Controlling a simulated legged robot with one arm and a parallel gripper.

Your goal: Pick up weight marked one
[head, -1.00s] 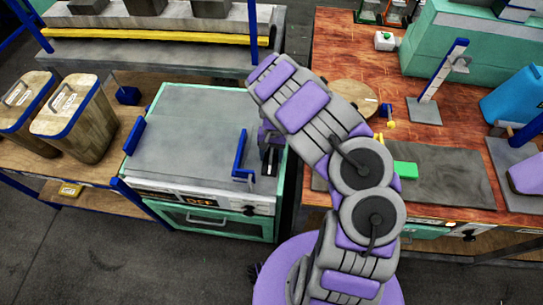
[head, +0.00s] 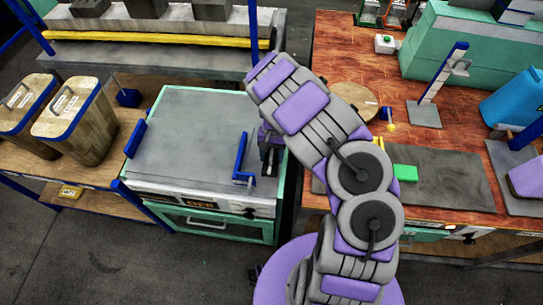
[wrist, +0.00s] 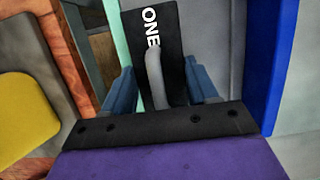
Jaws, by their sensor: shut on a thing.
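The weight marked ONE is a black block (wrist: 135,25) with white letters and a grey handle (wrist: 154,75), seen in the wrist view. My gripper (wrist: 163,88) has its two blue-grey fingers on either side of the handle and is shut on it. In the head view my gripper (head: 267,142) points down over the right side of the press's grey top, beside the blue L-shaped bracket. Only a small dark part of the weight shows there, and I cannot tell whether it touches the surface.
The press (head: 185,130) has a green frame and a front display. Two wooden bins (head: 75,122) stand at left. A red-brown table (head: 345,60) at right holds a round wooden disc (head: 352,98), a green block (head: 405,172) and a blue container (head: 515,97).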

